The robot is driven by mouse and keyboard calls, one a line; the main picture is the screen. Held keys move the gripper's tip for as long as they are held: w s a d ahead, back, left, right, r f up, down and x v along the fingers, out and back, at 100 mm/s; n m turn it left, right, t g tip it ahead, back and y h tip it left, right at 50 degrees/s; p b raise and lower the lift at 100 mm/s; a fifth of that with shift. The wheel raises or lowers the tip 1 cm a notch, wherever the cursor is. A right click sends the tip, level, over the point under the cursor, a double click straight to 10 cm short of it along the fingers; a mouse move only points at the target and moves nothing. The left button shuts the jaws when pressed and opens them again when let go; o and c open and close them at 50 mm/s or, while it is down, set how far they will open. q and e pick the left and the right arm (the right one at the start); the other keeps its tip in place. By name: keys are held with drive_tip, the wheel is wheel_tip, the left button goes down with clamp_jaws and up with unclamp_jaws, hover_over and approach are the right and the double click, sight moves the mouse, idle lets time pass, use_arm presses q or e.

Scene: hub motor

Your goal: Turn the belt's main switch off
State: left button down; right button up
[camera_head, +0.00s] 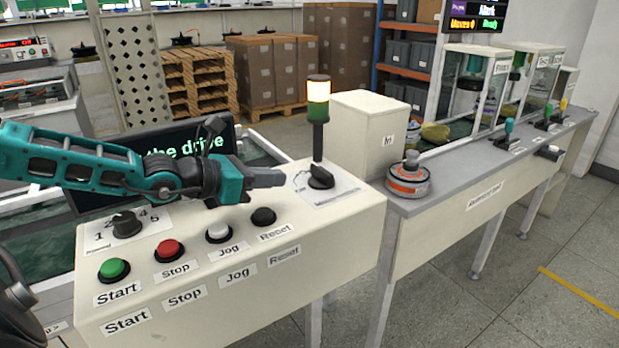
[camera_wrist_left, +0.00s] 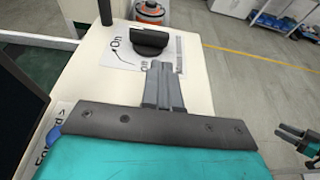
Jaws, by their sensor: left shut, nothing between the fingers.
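The main switch is a black rotary knob (camera_head: 320,177) on a white label plate at the right end of the cream control panel (camera_head: 345,215). In the left wrist view the knob (camera_wrist_left: 150,40) lies crosswise beyond my fingertips, with "On" printed to its left; I cannot tell its setting for sure. My left gripper (camera_head: 278,178) is shut and empty, its tips just left of the knob in the head view. It also shows in the left wrist view (camera_wrist_left: 160,70). I cannot tell whether the tips touch the knob. A teal and dark gripper, seemingly my right one (camera_wrist_left: 290,135), shows small at the right edge there.
The panel also has a green Start button (camera_head: 114,269), red Stop button (camera_head: 169,249), white Jog button (camera_head: 219,232), black Reset button (camera_head: 263,217) and speed dial (camera_head: 126,224). A signal tower (camera_head: 318,112) stands behind the switch. An orange-banded motor (camera_head: 408,180) sits on the bench to the right.

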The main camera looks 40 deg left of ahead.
sight(323, 177)
use_arm(q)
drive_tip(key=x, duration=0.2)
drive_tip(key=shift+w+d+p, duration=0.1)
drive_tip(key=shift+w+p, duration=0.2)
drive_tip(key=shift+p, duration=0.1)
drive_tip(key=shift+w+d+f+p, duration=0.1)
drive_tip(key=shift+w+d+p, duration=0.1)
drive_tip(key=shift+w+p, duration=0.25)
drive_tip(key=shift+w+d+f+p, duration=0.1)
drive_tip(key=shift+w+f+p, duration=0.15)
drive_tip(key=shift+w, duration=0.2)
drive_tip(key=shift+x, duration=2.25)
use_arm(e)
drive_tip(key=shift+s+d+r, duration=0.15)
drive_tip(key=shift+d+r, duration=0.3)
drive_tip(key=shift+r, duration=0.1)
drive_tip(key=shift+r, duration=0.15)
use_arm(q)
drive_tip(key=shift+p, duration=0.3)
